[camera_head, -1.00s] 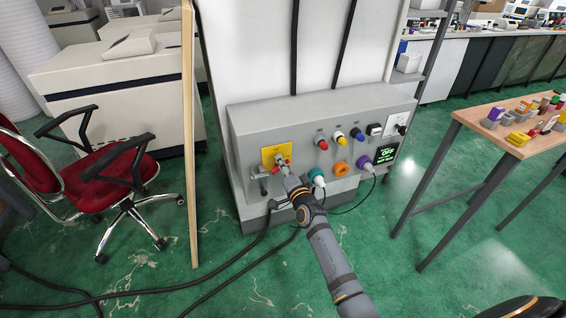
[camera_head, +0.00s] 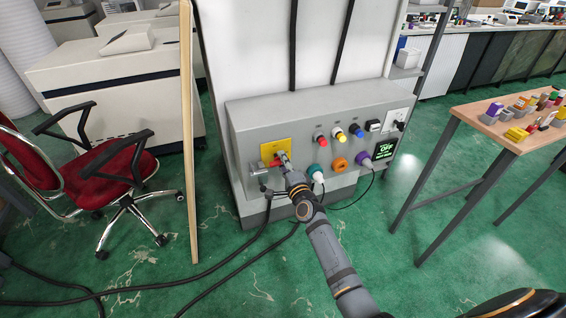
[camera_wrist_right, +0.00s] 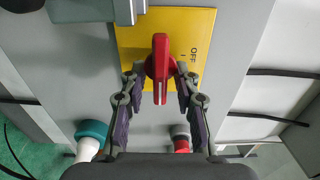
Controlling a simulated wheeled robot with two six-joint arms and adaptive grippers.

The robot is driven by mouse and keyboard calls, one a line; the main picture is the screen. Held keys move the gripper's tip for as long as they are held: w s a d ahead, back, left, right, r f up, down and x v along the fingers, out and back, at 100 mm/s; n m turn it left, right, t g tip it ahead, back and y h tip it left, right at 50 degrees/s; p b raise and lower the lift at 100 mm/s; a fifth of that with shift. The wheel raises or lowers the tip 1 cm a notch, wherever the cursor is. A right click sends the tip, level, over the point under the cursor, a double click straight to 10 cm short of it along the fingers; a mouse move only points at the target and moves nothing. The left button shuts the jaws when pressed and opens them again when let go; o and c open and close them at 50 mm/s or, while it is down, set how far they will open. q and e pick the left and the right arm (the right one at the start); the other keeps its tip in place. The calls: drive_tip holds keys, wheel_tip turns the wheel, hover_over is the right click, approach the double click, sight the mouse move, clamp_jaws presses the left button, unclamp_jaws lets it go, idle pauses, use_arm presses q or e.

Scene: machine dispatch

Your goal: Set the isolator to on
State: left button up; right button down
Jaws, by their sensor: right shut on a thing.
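The isolator is a red handle (camera_wrist_right: 160,60) on a yellow plate (camera_wrist_right: 135,35) in the right wrist view. The plate carries an OFF label beside the handle, which stands upright in this view, lying about level across the panel. My left gripper is not visible.
The grey panel (camera_head: 330,105) also holds coloured buttons, plugs and a small display (camera_head: 385,149) with green text reading OFF. A wooden board edge (camera_head: 188,200), a red chair (camera_head: 90,180) and a table (camera_head: 500,140) stand around.

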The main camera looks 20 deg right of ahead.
idle(0.3)
drive_tip(key=c, duration=1.4)
unclamp_jaws()
drive_tip(key=shift+o, duration=0.2)
drive_tip(key=s, duration=1.2)
drive_tip(key=shift+d, duration=0.2)
